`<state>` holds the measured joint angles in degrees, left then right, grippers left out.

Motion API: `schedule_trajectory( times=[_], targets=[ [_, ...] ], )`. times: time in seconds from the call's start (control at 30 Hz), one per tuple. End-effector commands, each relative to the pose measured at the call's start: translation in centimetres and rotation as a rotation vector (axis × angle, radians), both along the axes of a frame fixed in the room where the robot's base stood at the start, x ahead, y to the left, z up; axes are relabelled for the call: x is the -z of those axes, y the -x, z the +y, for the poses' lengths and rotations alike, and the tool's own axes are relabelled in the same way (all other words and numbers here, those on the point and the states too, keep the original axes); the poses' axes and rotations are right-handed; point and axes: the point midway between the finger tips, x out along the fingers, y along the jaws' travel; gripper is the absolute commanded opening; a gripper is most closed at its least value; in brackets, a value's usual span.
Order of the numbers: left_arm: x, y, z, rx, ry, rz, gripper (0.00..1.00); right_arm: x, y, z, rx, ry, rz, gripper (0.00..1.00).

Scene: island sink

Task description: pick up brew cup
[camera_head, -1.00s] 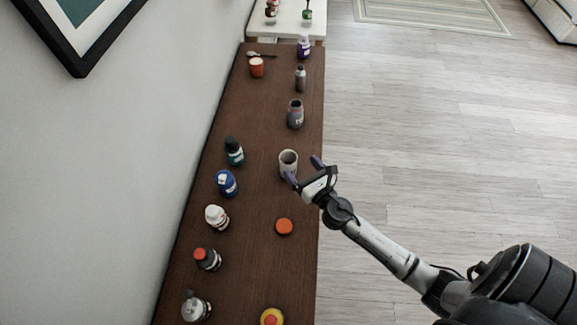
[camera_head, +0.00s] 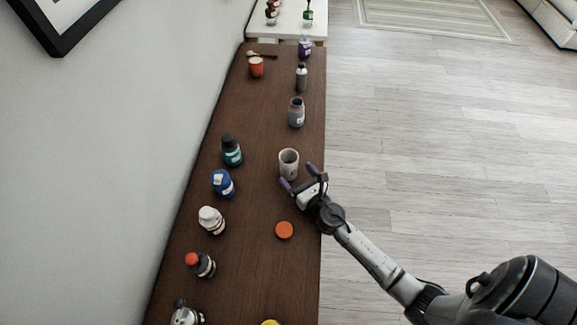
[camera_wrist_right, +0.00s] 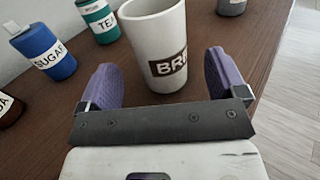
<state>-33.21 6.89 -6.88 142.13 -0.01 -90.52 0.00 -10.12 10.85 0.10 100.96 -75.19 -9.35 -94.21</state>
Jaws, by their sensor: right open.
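The brew cup (camera_head: 289,163) is a grey-white cup standing upright on the brown wooden table near its right edge. In the right wrist view the cup (camera_wrist_right: 158,42) shows a dark label reading "BRE", the rest turned out of sight. My right gripper (camera_head: 299,177) is open just in front of the cup. In the wrist view its purple fingers (camera_wrist_right: 162,84) are spread, with the cup just beyond and between them; I see no contact. My left gripper is not in view.
A blue sugar bottle (camera_head: 222,184) and a green tea bottle (camera_head: 231,151) stand left of the cup. A grey jar (camera_head: 296,113) stands behind it. An orange disc (camera_head: 284,230) lies nearer. The wooden table (camera_head: 255,200) is bare between them; floor lies to the right.

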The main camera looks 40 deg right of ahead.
Motion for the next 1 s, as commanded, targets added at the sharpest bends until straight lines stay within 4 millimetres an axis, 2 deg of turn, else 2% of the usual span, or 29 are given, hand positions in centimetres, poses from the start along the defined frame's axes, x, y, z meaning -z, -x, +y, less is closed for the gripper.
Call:
schedule_trajectory(
  times=[0.4, 0.73, 1.0],
  targets=[
    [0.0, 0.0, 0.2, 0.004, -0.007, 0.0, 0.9, 0.0, -4.5, -0.6, -0.001, 0.0, -0.001, 0.9],
    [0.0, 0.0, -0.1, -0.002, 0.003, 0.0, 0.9, 0.0, -4.9, -0.6, -0.001, -0.001, 0.0, 0.9],
    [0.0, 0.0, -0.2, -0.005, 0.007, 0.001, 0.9, 0.0, -4.9, -0.6, 0.0, -0.001, 0.0, 0.65]
  ],
)
